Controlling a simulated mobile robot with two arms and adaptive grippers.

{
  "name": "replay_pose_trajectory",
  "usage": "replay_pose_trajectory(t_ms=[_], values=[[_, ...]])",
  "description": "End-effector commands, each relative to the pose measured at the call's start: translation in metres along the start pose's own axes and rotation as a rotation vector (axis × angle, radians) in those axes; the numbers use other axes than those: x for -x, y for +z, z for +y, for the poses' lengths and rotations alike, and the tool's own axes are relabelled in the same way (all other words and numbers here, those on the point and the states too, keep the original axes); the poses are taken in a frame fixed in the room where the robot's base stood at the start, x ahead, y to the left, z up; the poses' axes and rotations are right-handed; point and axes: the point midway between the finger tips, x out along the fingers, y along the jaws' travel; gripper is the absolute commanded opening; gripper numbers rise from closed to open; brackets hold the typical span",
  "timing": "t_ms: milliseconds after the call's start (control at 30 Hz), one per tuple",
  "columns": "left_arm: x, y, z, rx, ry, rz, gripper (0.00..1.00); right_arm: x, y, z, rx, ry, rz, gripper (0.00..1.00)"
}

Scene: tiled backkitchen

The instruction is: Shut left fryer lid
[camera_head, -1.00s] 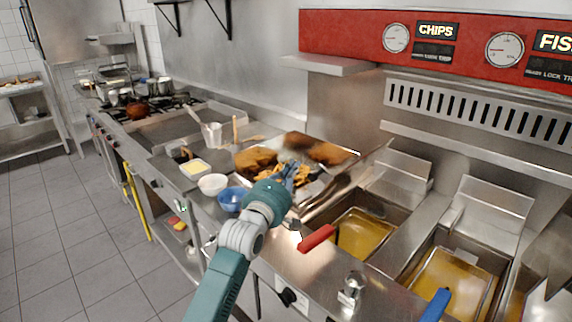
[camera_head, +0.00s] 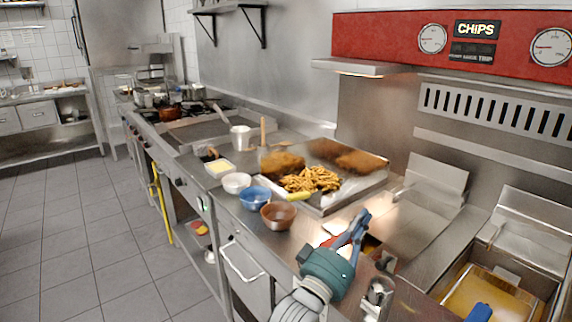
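My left gripper (camera_head: 362,220) is at the front left of the left fryer, fingers pointing away from the camera. Its fingers overlap in this view, so I cannot tell whether they are open or shut. The left fryer lid (camera_head: 437,184) shows as a metal panel standing at the back of the left fryer, right of my gripper and apart from it. A bit of a red handle shows by the fingers.
A tray of chips (camera_head: 311,179) lies to the left. A brown bowl (camera_head: 278,215), a blue bowl (camera_head: 255,198) and a white bowl (camera_head: 236,183) stand along the counter's front edge.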

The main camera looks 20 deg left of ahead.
Motion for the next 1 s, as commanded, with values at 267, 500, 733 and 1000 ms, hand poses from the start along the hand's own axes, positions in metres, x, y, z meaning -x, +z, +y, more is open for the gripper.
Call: replay_pose_trajectory(t_ms=[267,500,733,1000], values=[[0.005,0.013,0.0,-0.052,0.021,0.0,0.0,-0.009,0.001,0.002,-0.001,0.003,0.0,0.57],[0.005,0.013,0.001,-0.057,0.023,0.0,0.0,-0.009,0.001,0.002,0.0,0.002,0.0,0.57],[0.005,0.013,0.001,-0.056,0.022,-0.001,0.0,-0.008,0.001,0.0,0.001,0.0,0.0,0.57],[-0.01,-0.012,0.014,-0.057,0.021,0.0,0.0,0.018,-0.004,-0.003,0.0,-0.004,0.002,0.57]])
